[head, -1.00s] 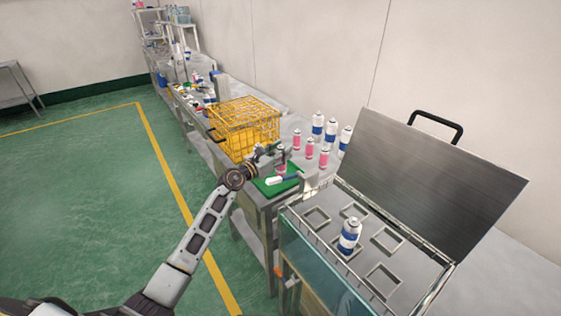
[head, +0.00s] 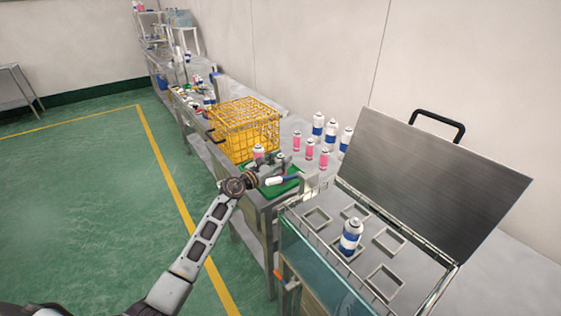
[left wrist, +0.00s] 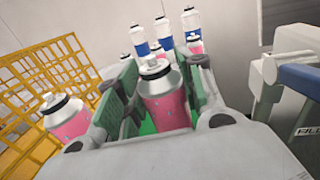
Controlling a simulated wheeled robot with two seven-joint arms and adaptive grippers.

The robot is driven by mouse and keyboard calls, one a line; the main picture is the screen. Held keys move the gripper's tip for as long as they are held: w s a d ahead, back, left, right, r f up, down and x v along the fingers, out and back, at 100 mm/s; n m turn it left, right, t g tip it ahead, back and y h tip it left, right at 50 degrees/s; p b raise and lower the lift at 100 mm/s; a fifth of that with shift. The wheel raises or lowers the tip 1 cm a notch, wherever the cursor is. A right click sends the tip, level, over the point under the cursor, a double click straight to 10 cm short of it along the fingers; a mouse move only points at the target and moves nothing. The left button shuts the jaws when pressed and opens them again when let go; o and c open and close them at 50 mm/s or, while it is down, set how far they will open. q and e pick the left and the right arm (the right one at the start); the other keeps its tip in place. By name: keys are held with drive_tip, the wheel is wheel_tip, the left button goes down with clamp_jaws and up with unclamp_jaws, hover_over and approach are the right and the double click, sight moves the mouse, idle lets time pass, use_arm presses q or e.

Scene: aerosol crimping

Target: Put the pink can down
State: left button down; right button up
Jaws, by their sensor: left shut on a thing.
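My left gripper (head: 276,166) is over the green mat (head: 288,188) on the steel bench. In the left wrist view, its green-padded fingers are shut on a pink can (left wrist: 165,98) with a grey top. That can looks upright; its base is hidden, so I cannot tell whether it touches the mat. A second pink can (left wrist: 66,118) is just outside the left finger; a pink can (head: 258,152) also shows beside the gripper in the head view. My right gripper is not in view.
A yellow wire basket (head: 243,128) stands behind the gripper. Pink cans (head: 310,149) and blue-white cans (head: 331,131) stand to its right. A white and blue tool (head: 280,180) lies at the mat. A bath with a raised lid (head: 435,170) holds one blue-white can (head: 350,237).

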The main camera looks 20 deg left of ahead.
use_arm(q)
drive_tip(key=shift+f, duration=0.15)
drive_tip(key=c, duration=0.9)
unclamp_jaws()
